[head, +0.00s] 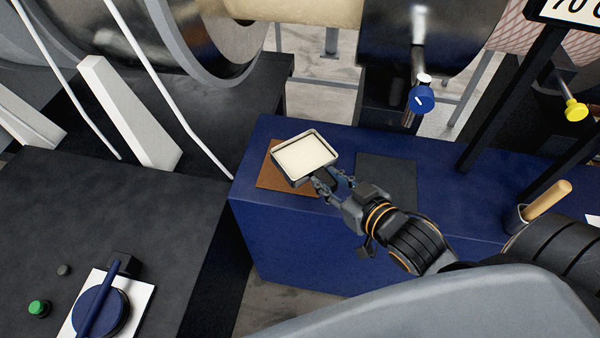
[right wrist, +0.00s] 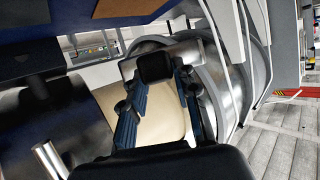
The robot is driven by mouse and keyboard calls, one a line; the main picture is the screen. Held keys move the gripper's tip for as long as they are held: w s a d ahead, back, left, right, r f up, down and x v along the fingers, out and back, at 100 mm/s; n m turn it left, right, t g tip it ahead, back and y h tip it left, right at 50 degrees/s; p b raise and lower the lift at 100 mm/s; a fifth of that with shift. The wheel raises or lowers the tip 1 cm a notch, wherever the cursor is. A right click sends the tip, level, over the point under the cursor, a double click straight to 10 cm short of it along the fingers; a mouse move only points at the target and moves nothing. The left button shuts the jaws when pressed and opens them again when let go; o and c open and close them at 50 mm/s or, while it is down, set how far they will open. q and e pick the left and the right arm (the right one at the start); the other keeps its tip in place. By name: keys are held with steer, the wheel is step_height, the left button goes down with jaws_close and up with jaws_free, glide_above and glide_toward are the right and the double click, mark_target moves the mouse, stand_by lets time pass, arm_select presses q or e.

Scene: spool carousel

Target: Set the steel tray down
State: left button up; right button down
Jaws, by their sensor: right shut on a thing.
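The steel tray (head: 305,157) is a shallow rectangular tray with a thin metal rim and a cream inside. My right gripper (head: 330,187) is shut on its near right edge. The tray is over the brown mat (head: 268,180) on the blue bench, covering much of it. It looks slightly raised and tilted, but I cannot tell the gap beneath it. In the right wrist view, the fingers of my right gripper (right wrist: 165,105) show against a cream surface that I cannot tell for sure. My left gripper is not in view.
A dark grey mat (head: 388,177) lies bare to the right on the blue bench (head: 300,240). A blue knob (head: 422,99) on a metal rod hangs behind it. A wooden handle (head: 548,199) stands at the right. A large steel drum (head: 215,35) is behind left.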

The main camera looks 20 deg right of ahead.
mark_target(316, 165)
steer(key=x, duration=0.2)
steer(key=p+x, duration=0.1)
steer(key=x, duration=0.1)
steer(key=d+x, duration=0.1)
steer(key=x, duration=0.2)
steer(key=shift+w+d, duration=0.1)
steer(key=shift+d, duration=0.05)
steer(key=w+f, duration=0.1)
steer(key=f, duration=0.1)
steer(key=w+f, duration=0.2)
steer(key=shift+p, duration=0.35)
steer(key=shift+w+f, duration=0.65)
steer(key=shift+f, duration=0.15)
step_height(316, 165, down, 3)
steer(key=shift+r+p, duration=0.1)
steer(key=shift+p, duration=0.4)
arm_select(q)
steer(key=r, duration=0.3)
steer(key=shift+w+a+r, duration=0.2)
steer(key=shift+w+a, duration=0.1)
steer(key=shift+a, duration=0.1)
arm_select(e)
steer(key=shift+f, duration=0.2)
steer(key=shift+f, duration=0.2)
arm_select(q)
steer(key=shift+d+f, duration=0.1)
arm_select(e)
steer(key=c, duration=1)
jaws_free()
